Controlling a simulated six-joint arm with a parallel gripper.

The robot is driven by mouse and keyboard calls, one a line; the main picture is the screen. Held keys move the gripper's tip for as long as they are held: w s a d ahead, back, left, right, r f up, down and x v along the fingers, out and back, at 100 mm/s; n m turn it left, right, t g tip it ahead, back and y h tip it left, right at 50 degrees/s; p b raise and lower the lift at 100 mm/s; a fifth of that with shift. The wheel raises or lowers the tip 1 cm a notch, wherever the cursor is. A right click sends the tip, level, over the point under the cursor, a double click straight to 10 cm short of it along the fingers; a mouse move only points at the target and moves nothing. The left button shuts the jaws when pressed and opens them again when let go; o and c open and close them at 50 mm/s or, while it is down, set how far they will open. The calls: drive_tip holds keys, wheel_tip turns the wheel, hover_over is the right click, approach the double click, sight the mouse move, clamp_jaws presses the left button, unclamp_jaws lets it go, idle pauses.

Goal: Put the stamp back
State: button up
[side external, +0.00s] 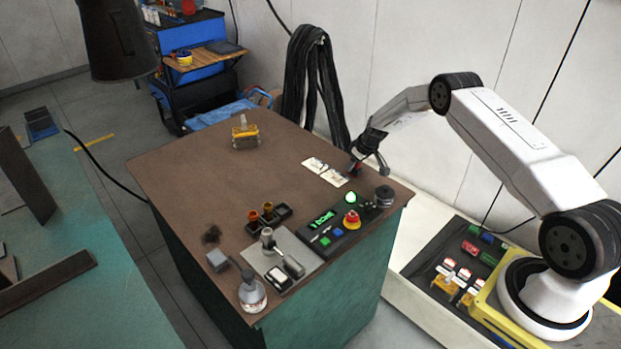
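A black stamp rack (284,213) stands on the brown bench top. Two stamps with orange and brown handles, an orange one (253,216) and a brown one (267,209), stand in it, and its right end looks empty. My gripper (360,166) is low over the far right of the bench, at the right edge of two white printed cards (333,176). A small dark red thing (356,170) shows at its fingertips, possibly a stamp. It is too small to tell whether the fingers are closed on it.
A grey plate with fittings, a flask (252,294) and a dark round part (384,196) are near. A yellow-framed item (245,136) stands at the back. The bench's left middle is clear.

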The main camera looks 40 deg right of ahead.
drive_tip(key=shift+o, duration=1)
drive_tip(key=shift+r, duration=0.2)
drive_tip(key=shift+r, duration=0.15)
drive_tip(key=v, duration=1.1)
drive_tip(key=shift+s+r, duration=0.2)
drive_tip(key=shift+r, duration=0.1)
